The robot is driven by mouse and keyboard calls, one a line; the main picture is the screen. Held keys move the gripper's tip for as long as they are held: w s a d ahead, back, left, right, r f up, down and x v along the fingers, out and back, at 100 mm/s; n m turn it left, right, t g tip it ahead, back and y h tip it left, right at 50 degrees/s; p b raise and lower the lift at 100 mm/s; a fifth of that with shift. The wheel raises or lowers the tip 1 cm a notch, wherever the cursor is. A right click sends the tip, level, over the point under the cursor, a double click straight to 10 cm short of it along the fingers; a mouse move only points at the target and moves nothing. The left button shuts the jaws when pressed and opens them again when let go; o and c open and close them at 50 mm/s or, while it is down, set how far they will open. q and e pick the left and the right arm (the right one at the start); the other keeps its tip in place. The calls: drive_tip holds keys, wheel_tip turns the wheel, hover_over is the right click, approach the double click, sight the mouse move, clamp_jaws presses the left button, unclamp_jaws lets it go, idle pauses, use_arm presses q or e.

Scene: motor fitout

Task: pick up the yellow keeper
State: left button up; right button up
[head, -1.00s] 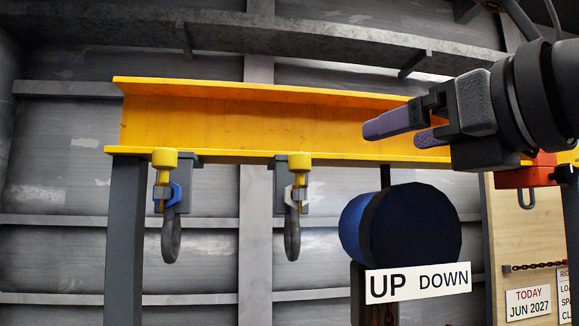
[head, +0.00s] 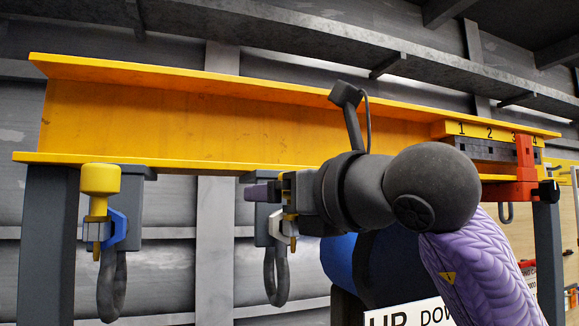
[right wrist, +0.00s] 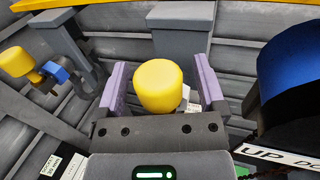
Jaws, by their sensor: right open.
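Two yellow keepers with round yellow heads are at the hanging hooks under the beam. The left one (head: 100,180) stands at a blue clip, clear of my arm; it also shows in the right wrist view (right wrist: 16,62). The other yellow keeper (right wrist: 158,85) is between the two purple fingers of my right gripper (right wrist: 159,78), which is open. I cannot tell whether the fingers touch it. In the head view my right gripper (head: 265,191) covers that keeper's head. A pale clip (head: 284,226) shows below it. My left gripper is not in view.
The yellow beam (head: 200,115) runs across above the hooks. A blue and black drum (head: 375,265) with an UP/DOWN sign (head: 405,315) stands close right of the second hook. A red clamp (head: 512,190) sits at the beam's right end, below a numbered strip.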

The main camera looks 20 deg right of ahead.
drive_tip(key=shift+w+a, duration=0.1)
drive_tip(key=shift+w, duration=0.35)
drive_tip(key=shift+s, duration=0.3)
drive_tip(key=shift+w, duration=0.15)
drive_tip(key=c, duration=0.7)
clamp_jaws()
